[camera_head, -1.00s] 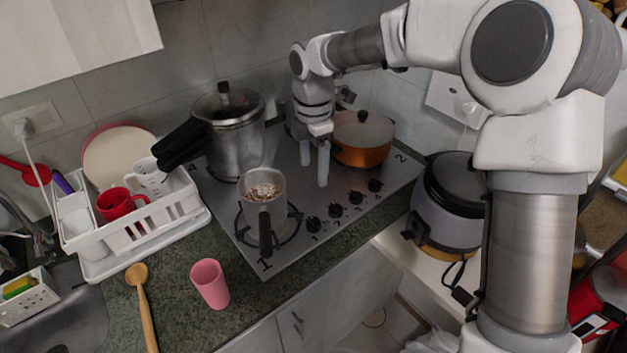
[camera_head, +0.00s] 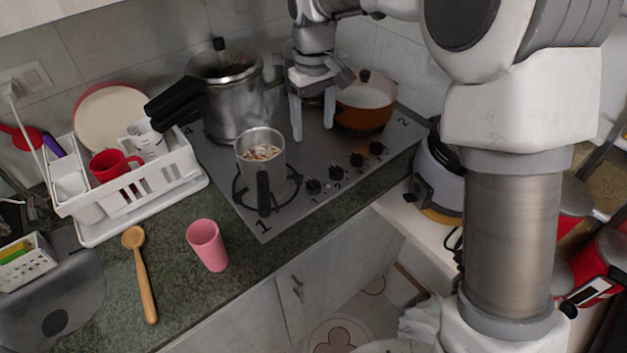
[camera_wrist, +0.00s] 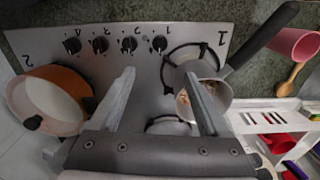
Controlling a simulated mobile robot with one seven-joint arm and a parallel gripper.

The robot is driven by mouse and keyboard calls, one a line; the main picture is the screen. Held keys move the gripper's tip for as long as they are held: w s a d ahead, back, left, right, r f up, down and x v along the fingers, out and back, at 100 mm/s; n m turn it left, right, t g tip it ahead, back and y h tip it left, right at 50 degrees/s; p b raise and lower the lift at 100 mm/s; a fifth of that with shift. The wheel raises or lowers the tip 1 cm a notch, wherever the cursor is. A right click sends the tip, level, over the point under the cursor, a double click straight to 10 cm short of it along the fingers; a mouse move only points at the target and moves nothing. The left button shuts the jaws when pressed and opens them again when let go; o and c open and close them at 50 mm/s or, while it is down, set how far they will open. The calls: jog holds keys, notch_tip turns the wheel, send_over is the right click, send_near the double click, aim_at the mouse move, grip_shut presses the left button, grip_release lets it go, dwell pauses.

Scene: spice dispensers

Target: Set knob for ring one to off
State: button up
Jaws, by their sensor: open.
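A row of several dark knobs lies along the front edge of the steel stove. The knob for ring one (camera_head: 313,186) is at the left end of the row in the head view. In the wrist view it is the rightmost knob (camera_wrist: 160,44), beside a small printed "1". The mark of its setting is too small to read. My gripper (camera_head: 313,130) is open and empty over the stove, behind the knobs and apart from them. In the wrist view its fingers (camera_wrist: 158,78) point toward the knob row, with the ring-one knob ahead of the gap between them.
A small pot (camera_head: 262,150) with a dark handle stands on ring one, left of the gripper. A pressure cooker (camera_head: 232,100) stands behind it. An orange pot (camera_head: 362,115) is at the right. A pink cup (camera_head: 208,245) and a wooden spoon (camera_head: 140,270) rest on the counter.

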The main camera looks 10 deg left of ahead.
aim_at(314, 182)
notch_tip(314, 182, down, 17)
jog(key=shift+f, duration=0.2)
dwell(0.4)
grip_shut()
jog(key=shift+n+b, duration=0.3)
jog(key=shift+n, duration=0.2)
grip_release()
